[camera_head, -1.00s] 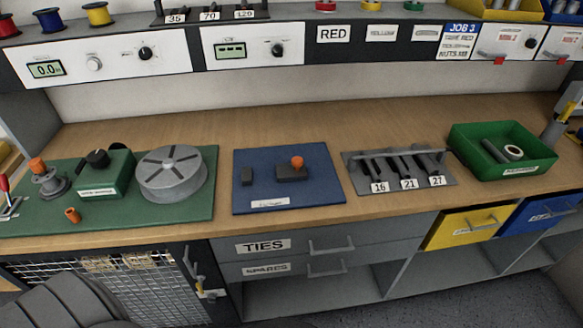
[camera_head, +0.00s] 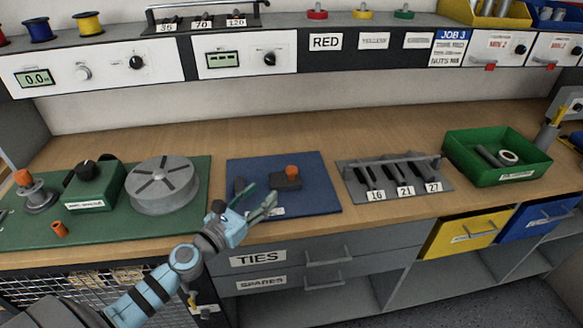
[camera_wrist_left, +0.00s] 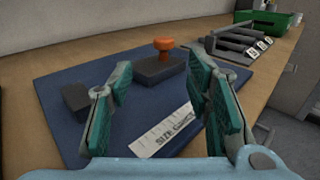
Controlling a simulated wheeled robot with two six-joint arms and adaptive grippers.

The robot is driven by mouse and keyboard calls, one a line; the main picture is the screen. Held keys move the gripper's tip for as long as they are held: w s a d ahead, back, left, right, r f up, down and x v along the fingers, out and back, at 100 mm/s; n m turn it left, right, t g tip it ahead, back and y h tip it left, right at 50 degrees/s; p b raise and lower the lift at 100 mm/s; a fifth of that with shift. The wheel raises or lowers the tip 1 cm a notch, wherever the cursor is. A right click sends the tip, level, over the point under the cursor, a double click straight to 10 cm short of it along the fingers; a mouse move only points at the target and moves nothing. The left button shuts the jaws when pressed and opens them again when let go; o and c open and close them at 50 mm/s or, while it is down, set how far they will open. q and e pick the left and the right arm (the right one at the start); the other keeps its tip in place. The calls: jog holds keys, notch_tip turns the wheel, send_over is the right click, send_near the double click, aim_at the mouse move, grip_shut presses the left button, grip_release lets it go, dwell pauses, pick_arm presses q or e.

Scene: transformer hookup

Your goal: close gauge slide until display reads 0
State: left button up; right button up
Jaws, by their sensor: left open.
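The size gauge lies on a blue mat (camera_head: 318,200) on the bench. Its slide is a dark block with an orange knob (camera_head: 292,171), which also shows in the left wrist view (camera_wrist_left: 163,45). A small dark fixed block (camera_wrist_left: 75,98) stands apart to its left, with a clear gap between them. A display strip on the white panel (camera_head: 222,59) is too small to read. My left gripper (camera_head: 254,200) is open and empty at the mat's front edge, in front of the gap. In the left wrist view its teal fingers (camera_wrist_left: 163,108) are spread. My right gripper is not in view.
A "SIZE GAUGE" label (camera_wrist_left: 170,128) lies at the mat's front. A grey disc on a green mat (camera_head: 160,186) is to the left. A rack with slots 16, 21 and 27 (camera_head: 436,203) and a green bin (camera_head: 485,172) stand to the right.

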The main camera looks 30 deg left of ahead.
aim_at(288, 172)
pick_arm(q)
jog(key=w, duration=0.2)
jog(key=w+d+p, duration=0.1)
jog(key=w+p, duration=0.1)
jog(key=w, duration=0.1)
jog(key=shift+w+d+r, duration=0.15)
jog(key=shift+w+r, duration=0.15)
jog(key=shift+r, duration=0.1)
jog(key=w, duration=0.6)
jog(key=shift+w+d+f, duration=0.2)
jog(key=shift+d+f, duration=0.15)
jog(key=shift+d, duration=0.05)
jog(key=shift+w+d, duration=0.1)
jog(key=shift+w, duration=0.5)
jog(key=shift+r, duration=0.1)
jog(key=c, duration=1)
grip_shut()
